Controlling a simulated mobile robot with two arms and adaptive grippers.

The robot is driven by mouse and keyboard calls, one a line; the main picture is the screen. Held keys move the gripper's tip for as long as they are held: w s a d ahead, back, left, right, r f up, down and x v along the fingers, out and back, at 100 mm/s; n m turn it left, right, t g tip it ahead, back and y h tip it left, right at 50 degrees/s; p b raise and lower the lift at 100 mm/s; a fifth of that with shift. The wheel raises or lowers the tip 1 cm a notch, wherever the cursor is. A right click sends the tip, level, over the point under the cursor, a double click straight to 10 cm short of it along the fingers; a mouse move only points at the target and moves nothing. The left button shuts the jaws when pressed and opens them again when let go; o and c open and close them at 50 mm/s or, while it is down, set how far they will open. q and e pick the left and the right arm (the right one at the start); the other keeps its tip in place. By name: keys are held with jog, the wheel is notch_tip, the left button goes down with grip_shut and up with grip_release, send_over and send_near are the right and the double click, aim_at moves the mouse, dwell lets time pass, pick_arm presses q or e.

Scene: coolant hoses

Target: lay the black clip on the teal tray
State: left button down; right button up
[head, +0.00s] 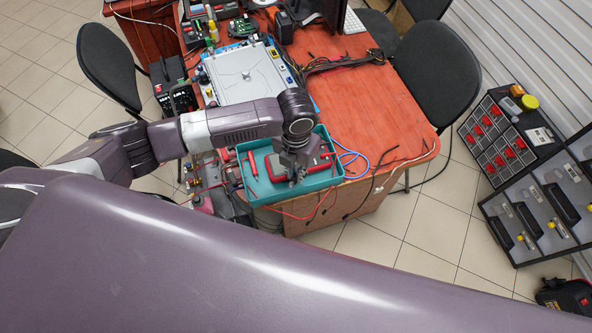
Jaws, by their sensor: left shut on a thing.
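The teal tray (335,180) sits at the near left corner of the orange-red table, with red hose pieces (273,170) inside it. My left gripper (294,178) points down over the middle of the tray. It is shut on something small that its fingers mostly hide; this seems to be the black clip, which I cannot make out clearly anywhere. I cannot tell whether the held thing touches the tray floor or the hoses. My right gripper is not in view.
A white panel (240,76) lies on the table behind the tray. Blue, red and black cables (352,158) run beside the tray at the right. The table's right half (385,115) is mostly clear. Dark chairs (437,72) stand around, and a parts rack (497,137) is at the far right.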

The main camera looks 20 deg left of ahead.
pick_arm(q)
jog(key=c, duration=2)
grip_release()
jog(key=shift+r, duration=0.15)
notch_tip(320, 180, up, 13)
jog(key=shift+f+b, duration=0.1)
jog(key=shift+b, duration=0.95)
